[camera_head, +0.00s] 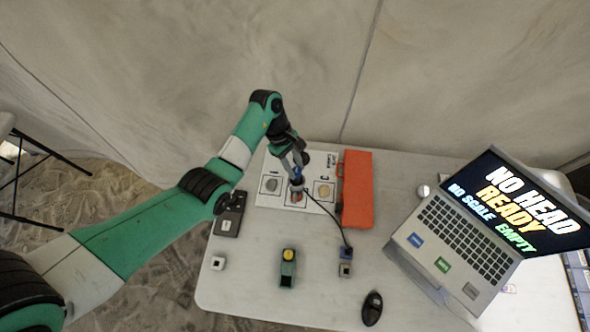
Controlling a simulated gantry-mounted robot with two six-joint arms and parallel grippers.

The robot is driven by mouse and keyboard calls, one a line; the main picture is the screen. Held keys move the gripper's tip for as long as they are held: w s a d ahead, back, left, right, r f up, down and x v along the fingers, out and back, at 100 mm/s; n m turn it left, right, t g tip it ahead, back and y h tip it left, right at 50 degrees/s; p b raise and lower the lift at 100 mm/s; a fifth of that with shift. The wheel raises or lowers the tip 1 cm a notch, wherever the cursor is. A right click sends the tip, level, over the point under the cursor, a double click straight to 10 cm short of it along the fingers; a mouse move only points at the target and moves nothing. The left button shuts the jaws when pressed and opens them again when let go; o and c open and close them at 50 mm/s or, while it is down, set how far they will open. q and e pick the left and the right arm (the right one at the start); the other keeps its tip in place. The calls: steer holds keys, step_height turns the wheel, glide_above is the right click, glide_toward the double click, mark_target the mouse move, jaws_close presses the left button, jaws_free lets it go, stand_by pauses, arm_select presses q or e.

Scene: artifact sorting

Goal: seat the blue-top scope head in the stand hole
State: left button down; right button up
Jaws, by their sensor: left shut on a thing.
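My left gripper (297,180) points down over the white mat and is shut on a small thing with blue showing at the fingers. The fingers cover most of it, so I cannot tell its full shape. A reddish piece (297,196) shows just below, in the middle square of the mat; I cannot tell if they touch. A small grey device with a bluish top (346,254) stands on the table to the lower right, at the end of a black cable. A small white block (218,263) with a dark centre, possibly a hole, sits at the left. My right gripper is out of view.
The mat (262,200) also holds a grey round piece (271,184) and a tan one (323,190). An orange case (357,190) stands beside it. A green yellow-topped device (288,257), black mouse (372,308), dark handheld device (229,214) and open laptop (450,245) are on the table.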

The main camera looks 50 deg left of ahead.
arm_select(q)
step_height(320, 180, up, 6)
steer(key=shift+p, duration=0.45)
step_height(320, 180, up, 19)
steer(key=p, duration=1.9)
steer(key=shift+r, duration=0.2)
